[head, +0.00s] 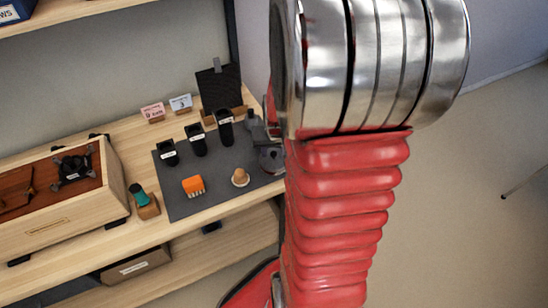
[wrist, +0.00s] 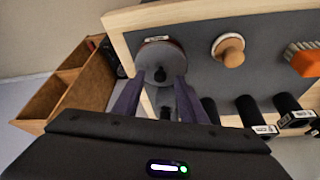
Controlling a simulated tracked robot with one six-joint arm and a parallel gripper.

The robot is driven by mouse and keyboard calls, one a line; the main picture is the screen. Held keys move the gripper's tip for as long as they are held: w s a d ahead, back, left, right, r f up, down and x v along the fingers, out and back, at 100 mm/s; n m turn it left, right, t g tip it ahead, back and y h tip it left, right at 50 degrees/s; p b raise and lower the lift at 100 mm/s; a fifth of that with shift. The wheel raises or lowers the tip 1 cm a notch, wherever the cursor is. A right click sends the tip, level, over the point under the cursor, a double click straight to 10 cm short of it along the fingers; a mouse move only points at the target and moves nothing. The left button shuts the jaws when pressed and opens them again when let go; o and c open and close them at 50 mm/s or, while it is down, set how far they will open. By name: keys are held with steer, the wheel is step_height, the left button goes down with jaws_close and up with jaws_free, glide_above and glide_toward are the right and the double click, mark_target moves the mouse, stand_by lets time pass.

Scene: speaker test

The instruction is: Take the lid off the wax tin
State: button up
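The wax tin (wrist: 166,53) is round, with a pale label and a dark lid that has a small black knob (wrist: 160,74). In the wrist view it sits on the grey mat near the wooden edge. In the head view the tin (head: 271,159) shows at the mat's right end, partly hidden by my red arm. My gripper (wrist: 157,82) is open, its two dark fingers on either side of the knob in the picture. I cannot tell whether they touch the lid. My gripper is mostly hidden in the head view.
A wooden-knobbed item (head: 240,178), an orange brush (head: 193,186) and several labelled black cylinders (head: 196,140) stand on the mat (head: 208,203). A wooden case (head: 60,205) stands at left. An open brown box (wrist: 78,88) lies beyond the shelf's edge.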

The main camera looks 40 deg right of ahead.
steer(key=shift+x, duration=0.9)
steer(key=shift+c, duration=0.3)
jaws_close()
